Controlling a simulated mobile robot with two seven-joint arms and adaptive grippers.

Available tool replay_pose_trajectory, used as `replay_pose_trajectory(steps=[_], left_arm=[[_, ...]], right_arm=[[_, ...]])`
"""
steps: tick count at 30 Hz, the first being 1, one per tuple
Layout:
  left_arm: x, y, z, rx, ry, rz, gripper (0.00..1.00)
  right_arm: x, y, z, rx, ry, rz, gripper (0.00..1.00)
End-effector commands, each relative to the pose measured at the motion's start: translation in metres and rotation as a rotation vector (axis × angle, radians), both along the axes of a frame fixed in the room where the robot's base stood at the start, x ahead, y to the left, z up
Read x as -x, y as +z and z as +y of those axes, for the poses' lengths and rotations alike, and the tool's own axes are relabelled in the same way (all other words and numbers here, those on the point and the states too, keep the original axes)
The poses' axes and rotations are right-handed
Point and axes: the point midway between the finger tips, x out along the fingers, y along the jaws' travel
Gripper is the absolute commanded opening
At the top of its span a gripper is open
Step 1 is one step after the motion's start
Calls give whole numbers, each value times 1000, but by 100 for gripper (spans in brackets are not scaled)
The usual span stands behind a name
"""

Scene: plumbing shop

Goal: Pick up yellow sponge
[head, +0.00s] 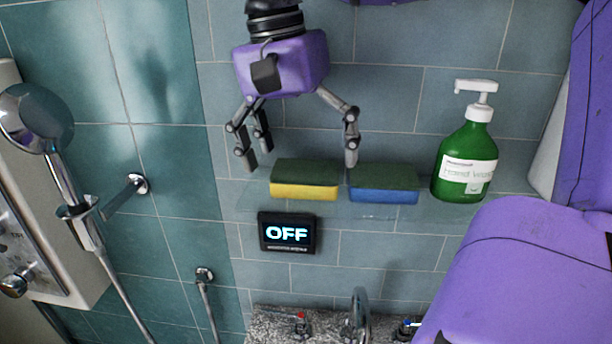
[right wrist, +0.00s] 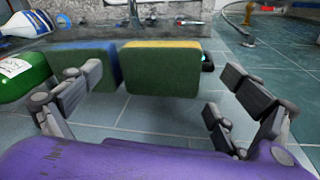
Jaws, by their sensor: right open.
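The yellow sponge (head: 304,191), with a dark green scouring top, lies on a glass wall shelf in the head view. It also shows in the right wrist view (right wrist: 161,72), between the spread fingers. My right gripper (head: 299,160) is open and empty above the sponge. In the head view its right finger ends near the gap between the yellow sponge and a blue sponge (head: 383,191). In the right wrist view the right gripper (right wrist: 160,95) has its left fingers close to the blue sponge; contact cannot be told. My left gripper is not in view.
A green hand wash bottle (head: 465,160) stands on the shelf (head: 250,203) right of the blue sponge. A small "OFF" display (head: 287,233) is below the shelf. A shower head (head: 37,118) is at left, a tap (head: 359,315) below. The shelf's left end is clear.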

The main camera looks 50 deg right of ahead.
Motion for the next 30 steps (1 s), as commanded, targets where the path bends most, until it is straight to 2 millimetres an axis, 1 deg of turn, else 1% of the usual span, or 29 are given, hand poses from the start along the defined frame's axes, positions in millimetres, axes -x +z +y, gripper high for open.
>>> replay_pose_trajectory(steps=[1,3,9,10,15,16,30], left_arm=[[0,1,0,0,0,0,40],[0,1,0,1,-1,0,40],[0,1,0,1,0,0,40],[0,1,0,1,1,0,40],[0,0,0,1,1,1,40],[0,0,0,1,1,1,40],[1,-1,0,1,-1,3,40]], right_arm=[[2,-7,-1,0,1,2,98],[2,-13,-2,-2,1,0,98],[2,-15,-2,0,0,-1,98],[2,-15,-2,0,0,-1,96],[2,-14,-2,0,0,-1,76],[2,-14,-2,0,0,-1,74],[2,-13,-1,-1,0,0,73]])
